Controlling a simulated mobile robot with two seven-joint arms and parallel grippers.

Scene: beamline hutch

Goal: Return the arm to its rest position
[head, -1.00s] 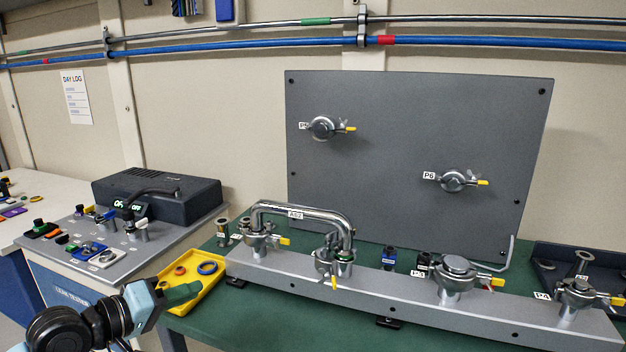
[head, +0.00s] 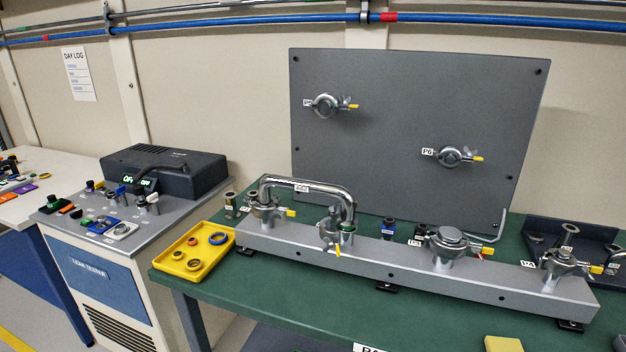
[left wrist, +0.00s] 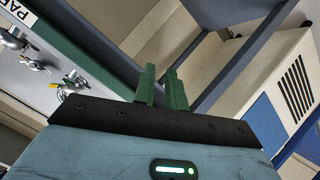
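My left gripper (left wrist: 161,88) shows in the left wrist view as two green fingers with a narrow gap between them. Nothing is held in the gap. The gripper is apart from the green bench (left wrist: 60,120), whose edge and metal fittings show at the left of that view. The left arm is out of the head view. My right gripper is not in either view.
The bench (head: 330,325) carries a grey rail (head: 400,266) with clamped ports. A yellow tray (head: 193,251) sits at its left end, beside the leak tester (head: 95,277). A grey upright panel (head: 400,110) stands behind. Floor shows at the lower left.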

